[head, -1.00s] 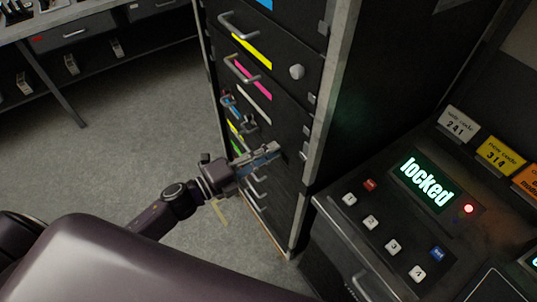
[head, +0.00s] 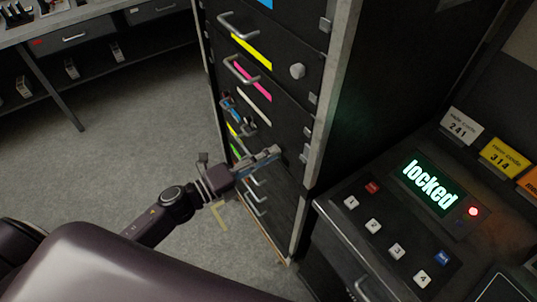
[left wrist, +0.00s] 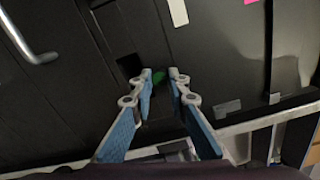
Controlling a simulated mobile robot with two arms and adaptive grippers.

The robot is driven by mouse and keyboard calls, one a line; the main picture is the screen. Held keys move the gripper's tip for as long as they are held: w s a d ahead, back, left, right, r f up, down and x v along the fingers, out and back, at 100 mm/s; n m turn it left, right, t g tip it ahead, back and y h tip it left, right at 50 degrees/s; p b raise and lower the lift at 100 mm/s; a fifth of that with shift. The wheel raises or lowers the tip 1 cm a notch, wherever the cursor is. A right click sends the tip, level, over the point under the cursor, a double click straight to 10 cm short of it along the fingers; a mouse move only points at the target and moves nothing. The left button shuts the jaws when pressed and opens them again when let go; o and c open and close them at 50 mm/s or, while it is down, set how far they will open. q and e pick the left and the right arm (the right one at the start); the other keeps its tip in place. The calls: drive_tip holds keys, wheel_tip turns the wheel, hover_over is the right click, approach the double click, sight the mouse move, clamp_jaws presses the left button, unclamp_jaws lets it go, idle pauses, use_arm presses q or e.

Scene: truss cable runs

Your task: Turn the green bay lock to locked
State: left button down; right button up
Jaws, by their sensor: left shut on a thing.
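A tall black cabinet (head: 290,120) has drawers with coloured strips, and a green strip (head: 236,150) shows low on its left. My left gripper (head: 274,152) is at the cabinet front, right of that strip. In the left wrist view, my left gripper (left wrist: 161,76) has its two blue-padded fingers closed around a small green part (left wrist: 159,77), taken to be the green bay lock. Only a little green shows between the fingertips, so its turn position cannot be told. My right gripper is not in view.
A console (head: 400,225) at the right has number buttons, a screen (head: 430,184) reading "locked" and a red light (head: 473,211). Metal handles (head: 238,70) stick out from the drawers. The floor (head: 130,130) left of the cabinet is clear.

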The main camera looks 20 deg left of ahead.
use_arm(q)
drive_tip(key=c, duration=1.8)
unclamp_jaws()
drive_tip(key=shift+c, duration=0.2)
drive_tip(key=v, duration=1.2)
drive_tip(key=shift+f, duration=0.1)
drive_tip(key=s+a+f+n+g+y, duration=0.1)
drive_tip(key=a+f+n+y, duration=0.2)
drive_tip(key=f+n, duration=0.35)
drive_tip(key=a+f+n+y, duration=0.3)
drive_tip(key=f, duration=0.7)
drive_tip(key=s+a+f+n+g+y, duration=0.1)
drive_tip(key=a+f+n+y, duration=0.3)
drive_tip(key=f, duration=0.5)
drive_tip(key=s+d+f+n+g+y, duration=0.1)
drive_tip(key=s+f+n+g, duration=0.15)
drive_tip(key=s+f, duration=0.4)
drive_tip(key=s+f+n+g, duration=0.2)
drive_tip(key=s+f+n, duration=0.2)
drive_tip(key=f, duration=0.5)
drive_tip(key=s+d+f+n+g, duration=0.3)
drive_tip(key=s+d+f, duration=0.1)
drive_tip(key=s, duration=0.6)
drive_tip(key=s+d+f+n+g, duration=0.3)
drive_tip(key=s+f, duration=0.4)
drive_tip(key=s, duration=0.3)
drive_tip(key=shift+s+d+f+g, duration=0.15)
drive_tip(key=shift+s+d+g, duration=0.15)
drive_tip(key=shift+d, duration=0.25)
